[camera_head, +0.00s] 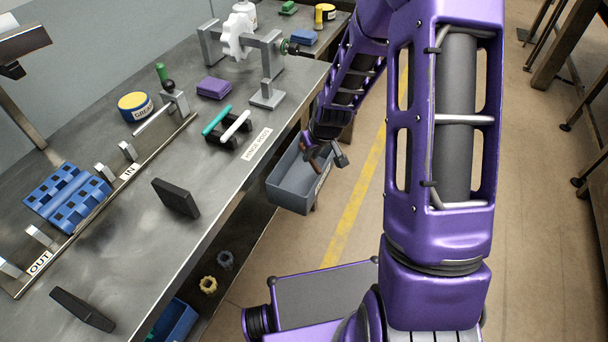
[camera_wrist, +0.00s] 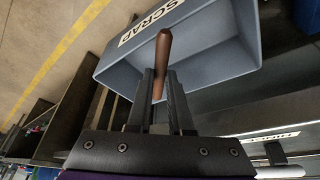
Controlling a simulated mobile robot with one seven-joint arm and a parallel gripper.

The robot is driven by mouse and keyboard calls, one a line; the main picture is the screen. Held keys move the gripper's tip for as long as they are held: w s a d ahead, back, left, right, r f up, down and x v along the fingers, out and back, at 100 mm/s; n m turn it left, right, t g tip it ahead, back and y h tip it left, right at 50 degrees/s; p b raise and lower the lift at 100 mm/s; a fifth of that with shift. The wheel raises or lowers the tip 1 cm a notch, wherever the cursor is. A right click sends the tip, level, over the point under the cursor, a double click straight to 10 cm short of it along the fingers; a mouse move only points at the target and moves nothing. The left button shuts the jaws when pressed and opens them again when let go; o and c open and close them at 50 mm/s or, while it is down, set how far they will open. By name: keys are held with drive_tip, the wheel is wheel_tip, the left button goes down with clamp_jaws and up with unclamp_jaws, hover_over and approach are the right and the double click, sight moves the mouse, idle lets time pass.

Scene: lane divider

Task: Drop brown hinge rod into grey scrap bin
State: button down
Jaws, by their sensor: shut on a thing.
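The brown hinge rod (camera_wrist: 162,52) is held between the two dark fingers of my gripper (camera_wrist: 165,88) in the wrist view. Its rounded end sticks out past the fingertips, toward the bin's inside. The grey scrap bin (camera_wrist: 215,38), labelled SCRAP, lies beyond the rod in that view. In the head view the bin (camera_head: 284,192) hangs or stands beside the bench's right edge, and my gripper (camera_head: 325,158) is at its upper right part. The rod shows there only as a small brown piece (camera_head: 312,158). I see no contact between rod and bin.
A black rack (camera_head: 230,138) with a teal rod and a white rod stands near the bench edge. A metal frame (camera_head: 268,97) stands farther back. Blue hinged pieces (camera_head: 68,197) lie on the left. Floor with a yellow line (camera_head: 352,205) is open right of the bin.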

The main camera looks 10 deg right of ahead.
drive_tip(key=c, duration=0.7)
unclamp_jaws()
drive_tip(key=shift+c, duration=0.2)
drive_tip(key=shift+r, duration=0.1)
drive_tip(key=p+v, duration=0.3)
drive_tip(key=v, duration=1.4)
drive_tip(key=shift+s, duration=0.2)
drive_tip(key=shift+d, duration=0.1)
